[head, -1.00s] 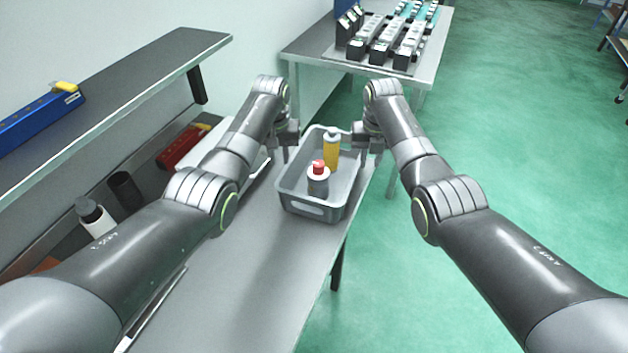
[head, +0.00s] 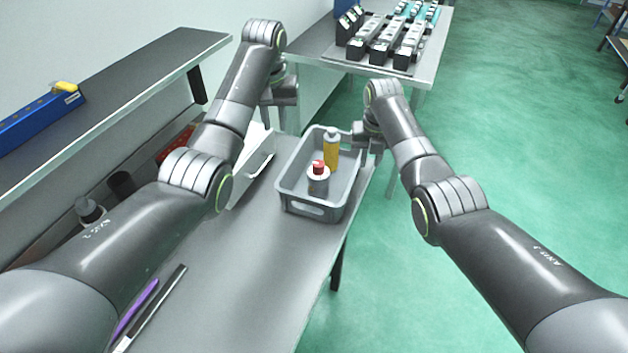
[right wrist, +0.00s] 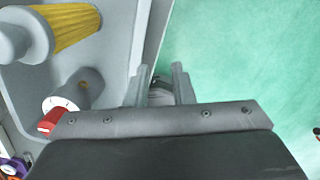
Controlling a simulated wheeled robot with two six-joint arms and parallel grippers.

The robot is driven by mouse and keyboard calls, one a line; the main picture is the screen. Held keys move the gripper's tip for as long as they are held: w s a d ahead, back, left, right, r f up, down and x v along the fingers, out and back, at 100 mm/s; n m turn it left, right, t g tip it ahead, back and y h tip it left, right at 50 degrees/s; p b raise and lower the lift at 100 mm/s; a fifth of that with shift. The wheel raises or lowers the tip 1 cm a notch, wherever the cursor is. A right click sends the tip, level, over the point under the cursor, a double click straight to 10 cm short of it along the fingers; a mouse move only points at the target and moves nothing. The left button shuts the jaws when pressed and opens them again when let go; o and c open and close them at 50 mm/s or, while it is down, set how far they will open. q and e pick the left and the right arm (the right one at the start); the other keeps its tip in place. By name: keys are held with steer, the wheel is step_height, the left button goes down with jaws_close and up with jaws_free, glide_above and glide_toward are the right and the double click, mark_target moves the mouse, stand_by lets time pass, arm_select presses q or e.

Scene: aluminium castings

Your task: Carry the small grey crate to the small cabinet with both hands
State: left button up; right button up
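The small grey crate (head: 318,208) stands on the grey bench, near its right edge. It holds a yellow bottle (head: 331,152) and a grey bottle with a red cap (head: 318,182). My right gripper (head: 369,155) is at the crate's right wall. In the right wrist view, its fingers (right wrist: 162,88) are apart, with the crate's rim (right wrist: 150,40) between them and a gap showing. My left gripper (head: 280,125) is open and empty, raised beyond the crate's far left corner and apart from it. I cannot make out a small cabinet.
A far table (head: 310,50) carries several castings in fixtures. A purple pen-like item (head: 135,308) lies on the bench (head: 250,270). Green floor (head: 520,150) is clear on the right.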

step_height(320, 180, up, 12)
steer(key=shift+s, duration=0.4)
stand_by(0.5)
